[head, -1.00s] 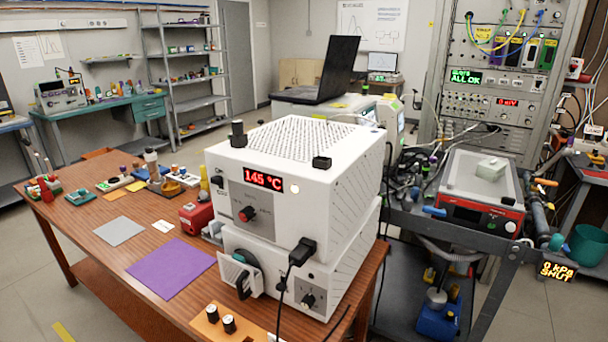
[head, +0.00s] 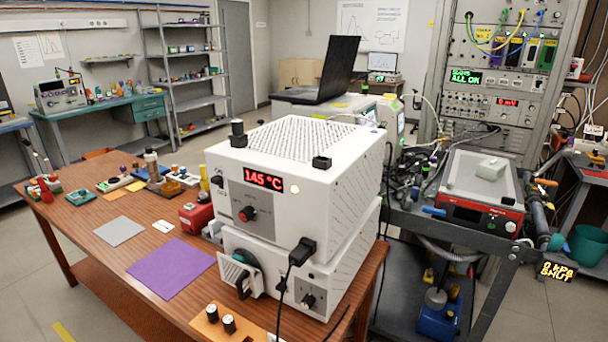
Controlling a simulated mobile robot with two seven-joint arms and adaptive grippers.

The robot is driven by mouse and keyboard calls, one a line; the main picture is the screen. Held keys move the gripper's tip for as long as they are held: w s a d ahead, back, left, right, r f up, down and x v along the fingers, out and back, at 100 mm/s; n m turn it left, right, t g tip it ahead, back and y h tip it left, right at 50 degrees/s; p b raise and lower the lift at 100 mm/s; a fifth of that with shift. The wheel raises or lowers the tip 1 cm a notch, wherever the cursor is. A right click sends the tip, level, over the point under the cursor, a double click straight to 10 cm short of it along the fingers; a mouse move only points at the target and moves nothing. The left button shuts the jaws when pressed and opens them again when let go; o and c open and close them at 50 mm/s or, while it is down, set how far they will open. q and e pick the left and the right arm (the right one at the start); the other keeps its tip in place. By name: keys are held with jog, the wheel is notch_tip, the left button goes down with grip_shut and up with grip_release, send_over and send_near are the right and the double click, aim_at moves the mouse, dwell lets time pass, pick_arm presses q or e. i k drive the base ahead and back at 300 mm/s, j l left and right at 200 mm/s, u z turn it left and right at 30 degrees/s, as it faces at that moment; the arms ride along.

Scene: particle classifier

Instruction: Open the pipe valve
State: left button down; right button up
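A grey pipe (head: 538,215) runs along the right end of the dark cart, with a teal fitting (head: 556,241) at its lower end. A small orange handle (head: 545,182) sticks out beside the top of the pipe; it looks like a valve lever, but it is too small to be sure. A display (head: 557,271) below the pipe reads "0 kPa SHUT" in yellow. Neither of my grippers is in the head view.
A white oven-like instrument (head: 290,190) reading 145 °C stands on the wooden table (head: 100,245), between me and the cart (head: 478,236). The cart bears a red and grey device (head: 480,215). A teal bucket (head: 588,246) is at the far right. Floor at left is clear.

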aim_at(537, 180)
jog(key=i+l+z, duration=0.1)
jog(key=l+z, duration=0.2)
jog(key=l, duration=0.65)
jog(key=i+l+z, duration=0.2)
jog(key=l, duration=0.25)
jog(key=i+l+z, duration=0.2)
jog(key=l, duration=0.25)
jog(key=i+z, duration=0.35)
jog(key=i, duration=0.4)
jog(key=k, duration=0.7)
jog(key=u, duration=1.35)
